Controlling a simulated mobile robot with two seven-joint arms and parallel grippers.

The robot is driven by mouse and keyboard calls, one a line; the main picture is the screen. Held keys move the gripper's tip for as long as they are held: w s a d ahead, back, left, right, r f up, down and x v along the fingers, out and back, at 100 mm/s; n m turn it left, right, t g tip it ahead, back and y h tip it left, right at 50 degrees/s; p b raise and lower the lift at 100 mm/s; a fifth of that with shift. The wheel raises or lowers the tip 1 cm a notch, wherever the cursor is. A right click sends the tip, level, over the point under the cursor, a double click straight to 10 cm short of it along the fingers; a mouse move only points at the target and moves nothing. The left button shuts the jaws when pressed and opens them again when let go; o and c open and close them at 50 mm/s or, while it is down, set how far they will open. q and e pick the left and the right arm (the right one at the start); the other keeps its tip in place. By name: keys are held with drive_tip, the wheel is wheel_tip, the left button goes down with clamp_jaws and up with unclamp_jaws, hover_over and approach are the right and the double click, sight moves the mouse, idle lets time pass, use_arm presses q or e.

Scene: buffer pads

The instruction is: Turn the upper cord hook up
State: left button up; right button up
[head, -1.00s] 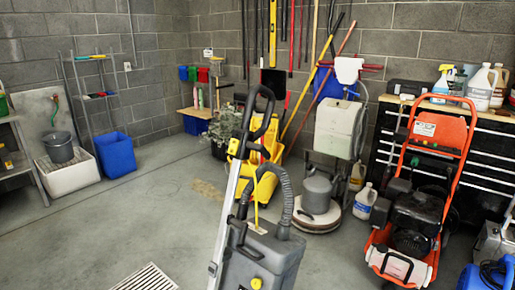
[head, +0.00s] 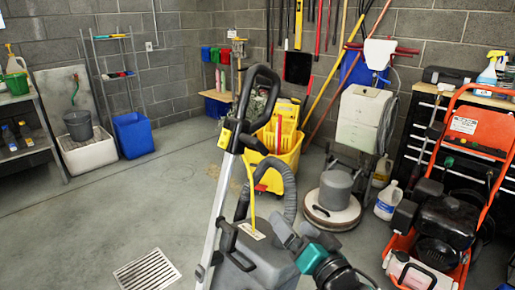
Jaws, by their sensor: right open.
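A grey upright floor machine (head: 262,262) stands in the foreground, with a silver pole (head: 216,215) and a black loop handle (head: 272,95). A black hook-like piece (head: 254,143) sticks out to the right of the pole below the loop, beside a small yellow part (head: 224,138). It looks like the upper cord hook; its exact turn is hard to tell. A lower black hook (head: 229,237) is on the pole near the body. My right gripper (head: 292,230) is open and empty, in front of the machine's body, below and right of the upper hook. My left gripper is not in view.
A grey hose (head: 290,190) arches behind the pole. A yellow mop bucket (head: 284,165), a floor polisher (head: 333,200) and an orange pressure washer (head: 465,215) stand behind and to the right. Open floor with a drain grate (head: 147,271) lies at left.

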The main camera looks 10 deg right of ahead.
sight(263, 148)
drive_tip(key=w+r+m+t+y, duration=0.2)
drive_tip(key=w+r, duration=0.1)
drive_tip(key=r, duration=0.6)
drive_tip(key=x, duration=1.3)
drive_tip(key=shift+a+b, duration=0.1)
drive_tip(key=shift+b, duration=0.3)
drive_tip(key=c, duration=1)
